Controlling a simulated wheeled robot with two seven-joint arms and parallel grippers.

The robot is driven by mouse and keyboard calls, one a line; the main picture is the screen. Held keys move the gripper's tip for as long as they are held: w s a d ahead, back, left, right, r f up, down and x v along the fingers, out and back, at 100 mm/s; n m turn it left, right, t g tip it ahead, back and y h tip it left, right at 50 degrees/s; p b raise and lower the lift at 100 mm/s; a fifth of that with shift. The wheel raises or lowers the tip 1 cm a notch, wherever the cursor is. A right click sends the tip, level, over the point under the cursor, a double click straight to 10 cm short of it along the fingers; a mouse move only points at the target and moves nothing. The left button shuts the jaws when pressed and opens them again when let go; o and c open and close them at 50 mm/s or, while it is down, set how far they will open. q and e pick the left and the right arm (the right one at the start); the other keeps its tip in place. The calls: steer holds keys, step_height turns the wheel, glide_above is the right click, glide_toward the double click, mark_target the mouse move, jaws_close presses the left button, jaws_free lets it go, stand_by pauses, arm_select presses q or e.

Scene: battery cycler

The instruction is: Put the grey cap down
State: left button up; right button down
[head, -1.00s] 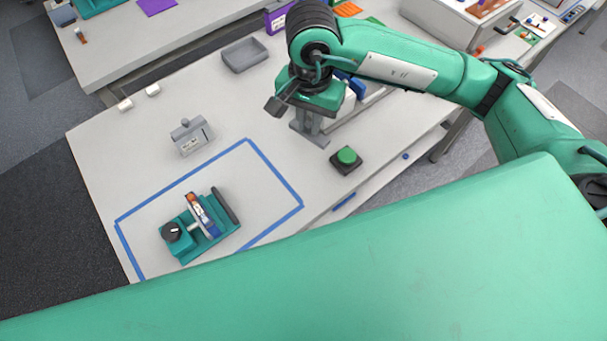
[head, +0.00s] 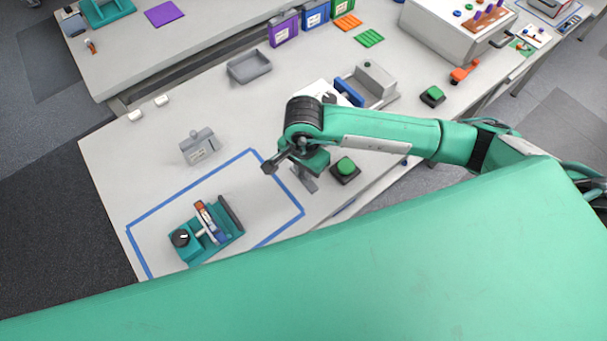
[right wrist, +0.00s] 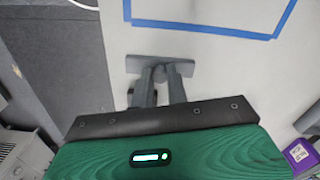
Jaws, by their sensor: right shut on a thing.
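The grey cap (head: 304,180) shows as a flat grey piece below my right gripper (head: 300,170), just right of the blue tape outline. In the right wrist view the cap (right wrist: 180,67) is a wide grey plate at the tips of my right gripper's fingers (right wrist: 158,82). The fingers are shut on its middle part, which they partly hide. The cap is low over the white table; I cannot tell whether it touches it. My left gripper is not in view.
A blue tape outline (head: 275,238) surrounds a teal fixture (head: 190,252) holding a cylindrical cell. A grey labelled block (head: 200,150) stands behind the outline. A green button (head: 346,166) is close right of the gripper. A grey tray (head: 249,68) lies farther back. Table inside the outline's right part is bare.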

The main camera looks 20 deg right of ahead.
mark_target(303, 180)
step_height(303, 180, down, 5)
steer(key=shift+r+p, duration=0.1)
steer(key=shift+p, duration=0.65)
steer(key=shift+f, duration=0.3)
steer(key=shift+f, duration=0.1)
steer(key=shift+f, duration=0.1)
steer(key=c, duration=1.4)
jaws_free()
